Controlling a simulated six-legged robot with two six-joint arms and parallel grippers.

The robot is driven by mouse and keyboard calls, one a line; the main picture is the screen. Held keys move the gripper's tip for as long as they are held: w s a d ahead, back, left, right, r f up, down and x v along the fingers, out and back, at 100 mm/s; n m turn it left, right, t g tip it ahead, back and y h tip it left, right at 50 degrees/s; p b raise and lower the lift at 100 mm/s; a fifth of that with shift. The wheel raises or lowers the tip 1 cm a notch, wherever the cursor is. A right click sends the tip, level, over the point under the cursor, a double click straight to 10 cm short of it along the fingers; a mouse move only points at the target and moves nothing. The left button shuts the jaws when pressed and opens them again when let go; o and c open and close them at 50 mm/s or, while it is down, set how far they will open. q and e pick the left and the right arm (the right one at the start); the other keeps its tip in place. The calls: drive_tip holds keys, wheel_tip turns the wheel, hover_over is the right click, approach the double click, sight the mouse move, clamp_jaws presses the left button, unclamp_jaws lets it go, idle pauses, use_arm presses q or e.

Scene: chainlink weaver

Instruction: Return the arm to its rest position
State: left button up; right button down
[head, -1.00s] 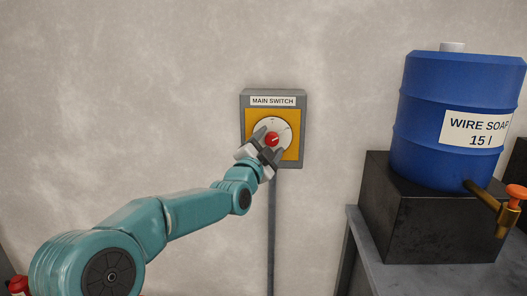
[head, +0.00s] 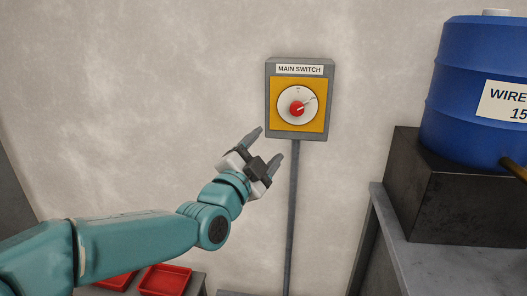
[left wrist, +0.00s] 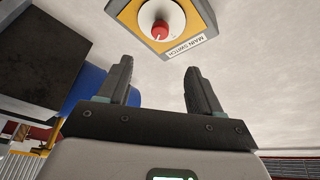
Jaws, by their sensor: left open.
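My left gripper (head: 268,147) is open and empty, below and to the left of the main switch box (head: 271,98) in the head view. Its two dark fingers stand apart and touch nothing. The box is grey with a yellow plate, a white dial and a red knob (head: 297,108). The knob's pointer is toward the upper right. In the left wrist view the open fingers (left wrist: 157,88) show with the red knob (left wrist: 160,30) beyond them, clear of the fingers. My right gripper is not in view.
Red trays (head: 165,280) lie low at the left, under my arm. A grey conduit (head: 292,215) runs down from the switch. The wall around the gripper is clear.

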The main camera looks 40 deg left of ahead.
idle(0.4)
use_arm(q)
drive_tip(key=w+d+f+m+g+h, duration=0.15)
drive_tip(key=w+d+f, duration=0.25)
drive_tip(key=f, duration=0.7)
drive_tip(key=w+d+f+g+h, duration=0.2)
drive_tip(key=w+d+f+g, duration=0.1)
drive_tip(key=f, duration=0.8)
drive_tip(key=s+d+f+g+h, duration=0.2)
drive_tip(key=d+f+g, duration=0.3)
drive_tip(key=f, duration=0.8)
drive_tip(key=s+d+f+n+g+h, duration=0.1)
drive_tip(key=s+d+f+n+g, duration=0.1)
drive_tip(key=s+d+f, duration=0.35)
drive_tip(key=s+d+f+n+g+h, duration=0.1)
drive_tip(key=s+d+f+n+g, duration=0.15)
drive_tip(key=s+f, duration=0.5)
drive_tip(key=s+d+f+n+g, duration=0.1)
drive_tip(key=s+d+f+g, duration=0.3)
drive_tip(key=f, duration=0.4)
drive_tip(key=s+d+f+n+g, duration=0.1)
drive_tip(key=s+n+g, duration=0.1)
drive_tip(key=s+n, duration=0.5)
wheel_tip(320, 180, up, 14)
drive_tip(key=s+p, duration=0.1)
drive_tip(key=p, duration=1.3)
drive_tip(key=shift+s+d+m+h, duration=0.15)
drive_tip(key=shift+s+m+h, duration=0.15)
drive_tip(key=shift+m+h, duration=0.1)
drive_tip(key=shift+f, duration=0.1)
